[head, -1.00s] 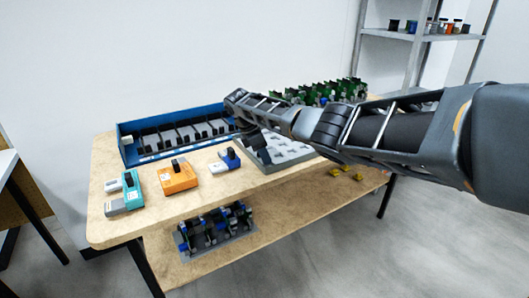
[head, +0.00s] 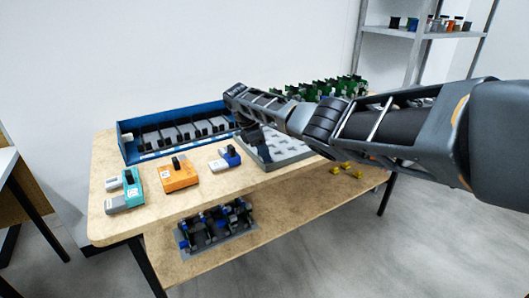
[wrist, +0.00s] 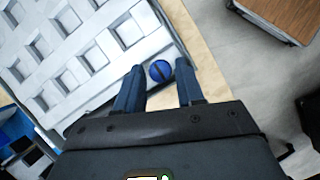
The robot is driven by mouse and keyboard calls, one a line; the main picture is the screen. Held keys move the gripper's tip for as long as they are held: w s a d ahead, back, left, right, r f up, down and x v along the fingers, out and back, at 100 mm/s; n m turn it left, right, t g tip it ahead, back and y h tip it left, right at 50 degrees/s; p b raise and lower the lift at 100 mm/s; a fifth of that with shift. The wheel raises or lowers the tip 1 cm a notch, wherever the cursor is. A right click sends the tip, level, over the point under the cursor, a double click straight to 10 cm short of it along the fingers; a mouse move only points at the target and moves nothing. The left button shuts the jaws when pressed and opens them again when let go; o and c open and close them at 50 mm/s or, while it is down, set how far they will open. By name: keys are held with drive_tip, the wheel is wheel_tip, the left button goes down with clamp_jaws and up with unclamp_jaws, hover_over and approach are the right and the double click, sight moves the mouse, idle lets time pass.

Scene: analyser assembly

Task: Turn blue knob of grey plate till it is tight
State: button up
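My gripper (wrist: 158,72) is open. Its two fingers stand on either side of the knob in the picture, with gaps to it on both sides. I cannot tell how far above the knob the fingertips are. In the head view the arm hides the knob.
A blue tray (head: 124,142) with several dark modules stands at the table's back. Teal (head: 131,189), orange (head: 179,176) and blue-white (head: 225,158) devices lie left of the plate. Green boards (head: 318,88) stand behind my arm. A rack of dark parts (head: 215,225) is on the lower shelf.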

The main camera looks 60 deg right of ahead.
drive_tip(key=v, duration=0.7)
drive_tip(key=shift+r, duration=0.15)
idle(0.4)
